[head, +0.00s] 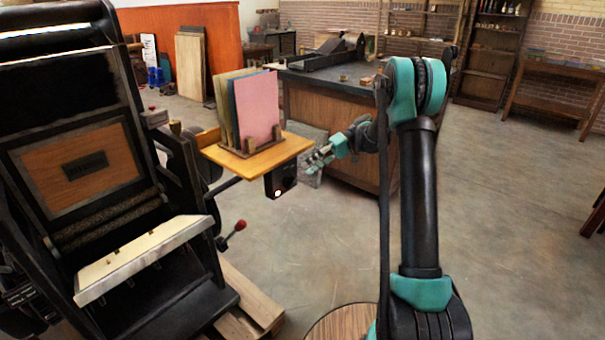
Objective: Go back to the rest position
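My gripper (319,158) is at the end of my teal and black arm, in the middle of the head view. It is held in the air just right of a small yellow wooden shelf (291,148). Its fingers point left and down toward the shelf's right edge. The fingers are small in this view, and I cannot tell whether they are open or shut. I see no object in them. A dark hand press (85,163) fills the left side.
Upright pink, blue and tan sheets (257,108) stand in a wooden holder on the shelf. A red-knobbed lever (240,226) sticks out below. A dark-topped wooden counter (320,101) stands behind my gripper. The concrete floor (500,200) on the right is open.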

